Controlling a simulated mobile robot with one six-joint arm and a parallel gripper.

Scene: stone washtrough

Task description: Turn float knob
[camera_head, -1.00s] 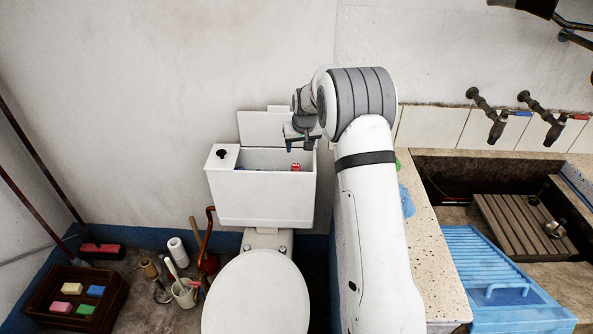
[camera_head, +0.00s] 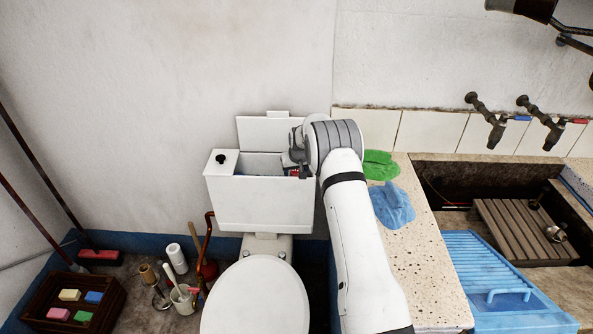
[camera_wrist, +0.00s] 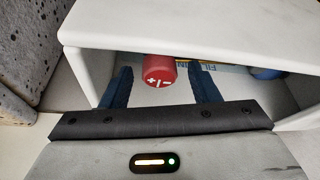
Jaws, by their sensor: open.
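The float knob (camera_wrist: 159,71) is a red cylinder with white plus and minus marks on its face, inside the open cistern (camera_head: 262,205). In the wrist view my gripper (camera_wrist: 160,75) is open, with one dark finger on each side of the knob. I see gaps between the fingers and the knob; the left gap looks small. In the head view my gripper is at the right end of the cistern opening, mostly hidden by my arm, and only a sliver of red (camera_head: 292,172) shows there.
The cistern's white walls stand close around my fingers. Its raised lid (camera_head: 270,131) leans behind. A black button (camera_head: 221,158) sits at the left. A blue float part (camera_wrist: 266,73) lies right of the knob.

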